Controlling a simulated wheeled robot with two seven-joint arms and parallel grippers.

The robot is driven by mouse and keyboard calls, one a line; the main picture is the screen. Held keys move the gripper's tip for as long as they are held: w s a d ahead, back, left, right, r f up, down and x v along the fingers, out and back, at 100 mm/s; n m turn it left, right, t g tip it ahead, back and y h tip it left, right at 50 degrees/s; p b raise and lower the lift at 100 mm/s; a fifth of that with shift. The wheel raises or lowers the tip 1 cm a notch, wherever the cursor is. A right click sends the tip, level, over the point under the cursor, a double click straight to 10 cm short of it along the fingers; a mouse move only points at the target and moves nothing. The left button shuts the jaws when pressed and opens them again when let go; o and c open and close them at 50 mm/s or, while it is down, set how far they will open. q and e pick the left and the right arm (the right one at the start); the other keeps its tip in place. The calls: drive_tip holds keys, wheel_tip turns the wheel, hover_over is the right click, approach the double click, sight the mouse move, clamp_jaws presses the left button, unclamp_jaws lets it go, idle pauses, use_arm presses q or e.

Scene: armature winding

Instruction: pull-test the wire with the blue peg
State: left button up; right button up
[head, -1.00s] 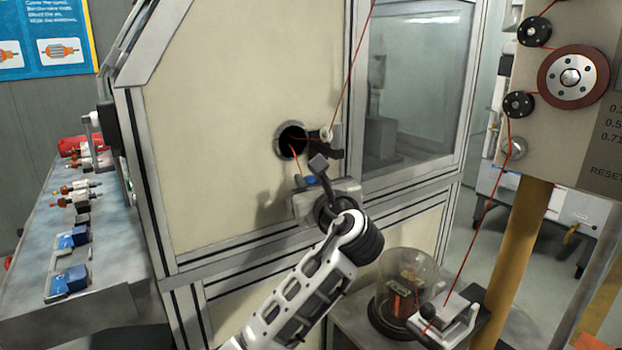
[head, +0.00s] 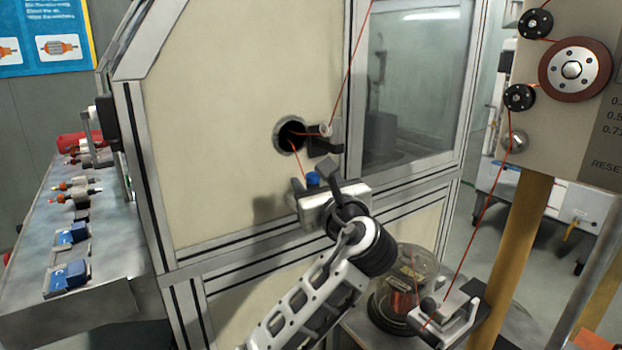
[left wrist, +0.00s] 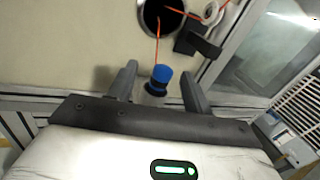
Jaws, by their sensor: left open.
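The blue peg (head: 312,179) shows small in the head view, below the round dark hole in the cream panel. In the left wrist view the blue peg (left wrist: 161,75) has a dark lower part. The red wire (left wrist: 157,42) runs from the hole down to the peg; in the head view the wire (head: 297,160) shows as a short slanting line. My left gripper (left wrist: 159,72) is open, with one finger on either side of the peg in the picture and gaps to both. Its hand (head: 328,198) hides what is below the peg. My right gripper is not in view.
A dark bracket with a pale wire guide (head: 325,130) juts out right of the hole (head: 290,135). The framed window (head: 415,85) is further right. A wire stand with pulleys (head: 573,70) and a glass-domed spool (head: 405,290) are at right. A bench (head: 95,270) with several parts is at left.

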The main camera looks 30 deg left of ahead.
use_arm(q)
drive_tip(key=b+v, duration=0.1)
drive_tip(key=v, duration=1.2)
drive_tip(key=s+a+f+n+g+h, duration=0.15)
drive_tip(key=f+n+h, duration=0.25)
drive_tip(key=f, duration=0.5)
drive_tip(key=s+f+n+g+h, duration=0.1)
drive_tip(key=s+f+n+h, duration=0.2)
drive_tip(key=f, duration=0.7)
drive_tip(key=s+d+f+n+g+h, duration=0.1)
drive_tip(key=s+f+n+g+h, duration=0.25)
drive_tip(key=s+f+n, duration=0.35)
drive_tip(key=s+d+f+n+g+h, duration=0.2)
drive_tip(key=s+f+n+h, duration=0.25)
drive_tip(key=s+n, duration=0.4)
drive_tip(key=w+d+f+t+h, duration=0.2)
drive_tip(key=w+d+f+t, duration=0.2)
drive_tip(key=f, duration=0.5)
drive_tip(key=d+m+t, duration=0.1)
drive_tip(key=t, duration=0.1)
drive_tip(key=shift+t, duration=0.3)
drive_tip(key=shift+f, duration=0.1)
